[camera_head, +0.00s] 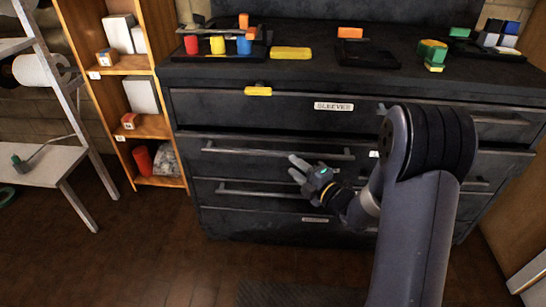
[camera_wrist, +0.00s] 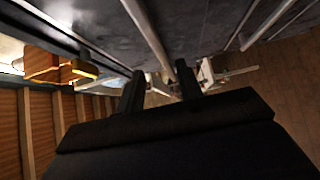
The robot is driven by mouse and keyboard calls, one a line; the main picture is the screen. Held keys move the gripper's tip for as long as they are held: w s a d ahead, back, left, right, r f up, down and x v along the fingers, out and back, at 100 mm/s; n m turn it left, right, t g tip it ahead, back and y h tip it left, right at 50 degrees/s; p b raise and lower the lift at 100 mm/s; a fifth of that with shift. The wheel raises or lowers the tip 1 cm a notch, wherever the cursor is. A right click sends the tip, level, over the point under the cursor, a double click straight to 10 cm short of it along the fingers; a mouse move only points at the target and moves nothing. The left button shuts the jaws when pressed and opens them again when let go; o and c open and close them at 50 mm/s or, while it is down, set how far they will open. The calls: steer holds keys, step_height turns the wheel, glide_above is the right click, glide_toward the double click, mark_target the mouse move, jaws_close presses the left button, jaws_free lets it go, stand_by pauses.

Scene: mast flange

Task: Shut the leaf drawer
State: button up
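A black drawer cabinet (camera_head: 250,226) with bar handles fills the middle of the head view. The second drawer from the top (camera_head: 240,165) has a long metal handle (camera_head: 270,151); its small white label (camera_head: 374,154) is partly behind my arm and unreadable, so I cannot confirm it is the leaf drawer. I cannot tell for sure how far it stands out. My gripper (camera_head: 294,166) is in front of this drawer, just below the handle. In the wrist view my gripper (camera_wrist: 160,88) has its two dark fingers apart with nothing held, and a metal handle bar (camera_wrist: 150,38) runs toward the gap between them.
The top drawer carries a SLEEVES label (camera_head: 333,106). A yellow block (camera_head: 258,91) sits at its upper edge. Coloured blocks and trays (camera_head: 367,53) stand on the cabinet top. A wooden shelf (camera_head: 151,126) and a white rack (camera_head: 60,160) stand left.

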mark_target(279, 156)
steer(key=x, duration=0.8)
steer(key=shift+w+a+b, duration=0.2)
steer(key=shift+b, duration=0.2)
steer(key=shift+c, duration=0.5)
jaws_close()
